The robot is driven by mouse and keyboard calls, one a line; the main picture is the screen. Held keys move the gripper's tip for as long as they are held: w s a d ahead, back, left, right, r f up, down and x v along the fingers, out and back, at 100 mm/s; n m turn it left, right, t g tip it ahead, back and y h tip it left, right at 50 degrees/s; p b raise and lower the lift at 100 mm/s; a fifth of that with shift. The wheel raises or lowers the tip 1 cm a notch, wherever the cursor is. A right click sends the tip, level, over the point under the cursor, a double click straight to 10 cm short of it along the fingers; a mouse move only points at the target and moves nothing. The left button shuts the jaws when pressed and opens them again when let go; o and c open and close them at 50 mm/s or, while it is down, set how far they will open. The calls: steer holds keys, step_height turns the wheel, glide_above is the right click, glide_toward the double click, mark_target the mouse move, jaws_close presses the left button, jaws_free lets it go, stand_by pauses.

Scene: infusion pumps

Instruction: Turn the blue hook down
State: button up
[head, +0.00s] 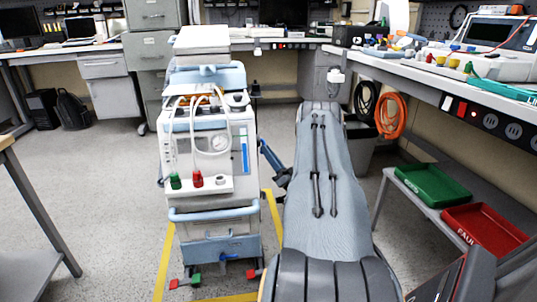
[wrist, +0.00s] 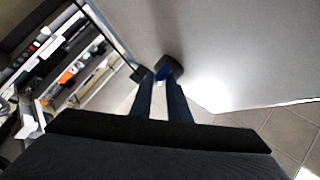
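A white medical machine (head: 215,145) on a cart stands left of centre in the head view, with blue trim and tubes on its front. My gripper (head: 264,148) is low at the machine's right side, its dark blue fingers angled up to the left. In the wrist view, my gripper (wrist: 154,72) has two dark fingers with a gap between them, beside a large pale panel (wrist: 235,50). The hook is not clearly visible in the head view.
Yellow floor tape (head: 163,265) surrounds the cart's base, where red and green pedals (head: 185,281) stick out. A workbench (head: 440,75) runs along the right, with a green tray (head: 432,185) and a red tray (head: 484,229) below. The floor left of the cart is clear.

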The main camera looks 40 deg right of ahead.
steer(key=o, duration=0.3)
steer(key=shift+w+f, duration=0.1)
steer(key=shift+w, duration=0.05)
steer(key=shift+o, duration=0.2)
steer(key=p+v, duration=0.8)
steer(key=p, duration=0.2)
stand_by(0.6)
